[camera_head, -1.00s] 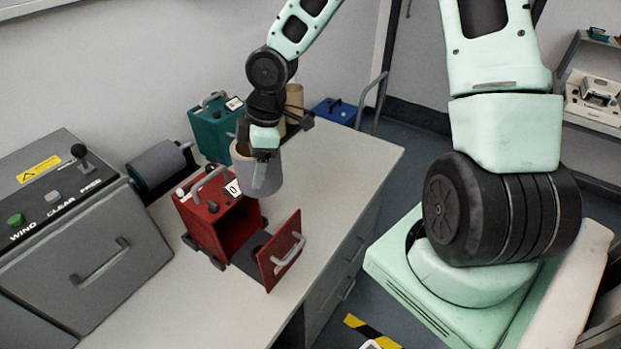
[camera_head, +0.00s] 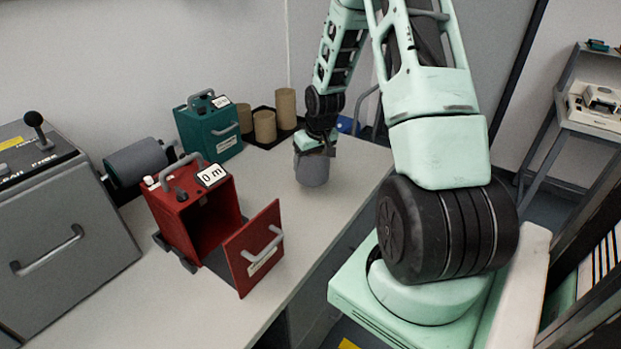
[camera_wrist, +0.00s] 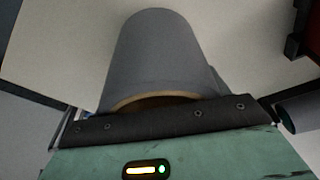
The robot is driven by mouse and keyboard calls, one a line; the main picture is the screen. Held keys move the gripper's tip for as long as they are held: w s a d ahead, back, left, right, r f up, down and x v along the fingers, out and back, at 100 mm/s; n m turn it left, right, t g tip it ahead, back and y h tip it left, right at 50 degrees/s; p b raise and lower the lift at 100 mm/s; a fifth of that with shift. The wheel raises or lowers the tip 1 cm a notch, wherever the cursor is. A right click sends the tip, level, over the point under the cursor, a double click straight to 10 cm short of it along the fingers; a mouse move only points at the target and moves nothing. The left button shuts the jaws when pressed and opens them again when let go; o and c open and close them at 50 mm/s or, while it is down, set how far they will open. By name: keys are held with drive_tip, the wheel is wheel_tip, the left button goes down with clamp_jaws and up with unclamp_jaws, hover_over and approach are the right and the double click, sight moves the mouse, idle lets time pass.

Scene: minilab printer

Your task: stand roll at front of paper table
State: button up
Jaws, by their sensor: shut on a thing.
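A grey paper roll (camera_head: 311,170) is upright on or just above the table top, right of the red box, in the head view. My gripper (camera_head: 314,148) is shut on its upper end from above. In the wrist view the roll (camera_wrist: 165,55) extends away from the gripper (camera_wrist: 165,118), and its tan core edge shows close to the jaws. The paper table (camera_head: 345,190) is pale, with bare surface around the roll. I cannot tell whether the roll's lower end touches the table. The fingertips are mostly hidden.
A red box (camera_head: 192,205) stands left of the roll, its front drawer (camera_head: 254,248) pulled out. A teal box (camera_head: 210,128) and several brown cores (camera_head: 286,108) in a dark tray are behind. The table's right front edge is clear.

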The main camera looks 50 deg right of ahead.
drive_tip(key=shift+f, duration=3)
drive_tip(key=shift+f, duration=0.1)
drive_tip(key=o, duration=1.2)
drive_tip(key=v, duration=1.2)
drive_tip(key=shift+s, duration=0.1)
